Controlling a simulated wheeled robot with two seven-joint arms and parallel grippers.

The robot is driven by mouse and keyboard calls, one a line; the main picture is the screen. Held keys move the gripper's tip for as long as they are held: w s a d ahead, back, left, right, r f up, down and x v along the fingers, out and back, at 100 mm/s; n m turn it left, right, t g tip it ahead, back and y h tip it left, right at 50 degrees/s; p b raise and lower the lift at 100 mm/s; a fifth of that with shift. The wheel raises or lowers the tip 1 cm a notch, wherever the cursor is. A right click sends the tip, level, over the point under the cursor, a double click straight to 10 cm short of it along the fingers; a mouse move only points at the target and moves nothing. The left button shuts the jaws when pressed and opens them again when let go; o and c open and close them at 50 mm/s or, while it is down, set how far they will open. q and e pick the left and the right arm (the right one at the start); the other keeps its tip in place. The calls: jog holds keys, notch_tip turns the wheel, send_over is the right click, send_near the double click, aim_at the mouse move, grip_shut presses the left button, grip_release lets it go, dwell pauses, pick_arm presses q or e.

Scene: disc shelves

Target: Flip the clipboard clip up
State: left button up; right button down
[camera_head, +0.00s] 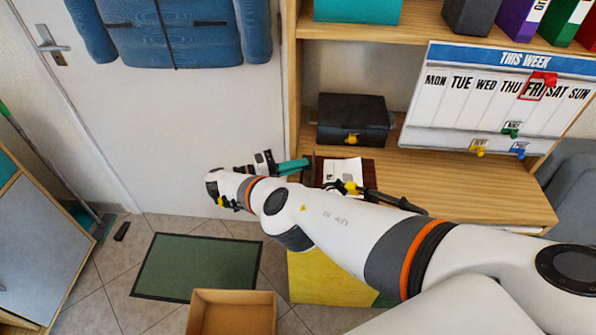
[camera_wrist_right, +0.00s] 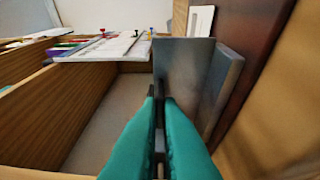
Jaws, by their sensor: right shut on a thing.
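A dark red-brown clipboard (camera_head: 366,172) with white paper (camera_head: 343,171) lies on the wooden shelf, partly covered by my right arm. The wrist view shows its board (camera_wrist_right: 258,55) at the right, a strip of paper (camera_wrist_right: 200,20), and the grey metal clip (camera_wrist_right: 182,70) as two plates at an angle. My right gripper (camera_head: 307,163) reaches the clipboard's left end. In the wrist view its teal fingers (camera_wrist_right: 160,98) are close together at the lower edge of the left metal plate, shut on the clip. The exact contact is partly hidden between the fingertips. My left gripper is out of view.
A black box (camera_head: 352,118) with a yellow latch stands behind the clipboard. A weekly planner (camera_head: 490,100) with coloured pins is to the right. A yellow and black object (camera_head: 350,187) lies near my arm. A green mat (camera_head: 198,267) and open box (camera_head: 232,315) are below.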

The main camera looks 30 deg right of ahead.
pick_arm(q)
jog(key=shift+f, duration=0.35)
pick_arm(e)
jog(key=shift+f, duration=0.15)
jog(key=c, duration=1.6)
grip_release()
jog(key=shift+w, duration=0.1)
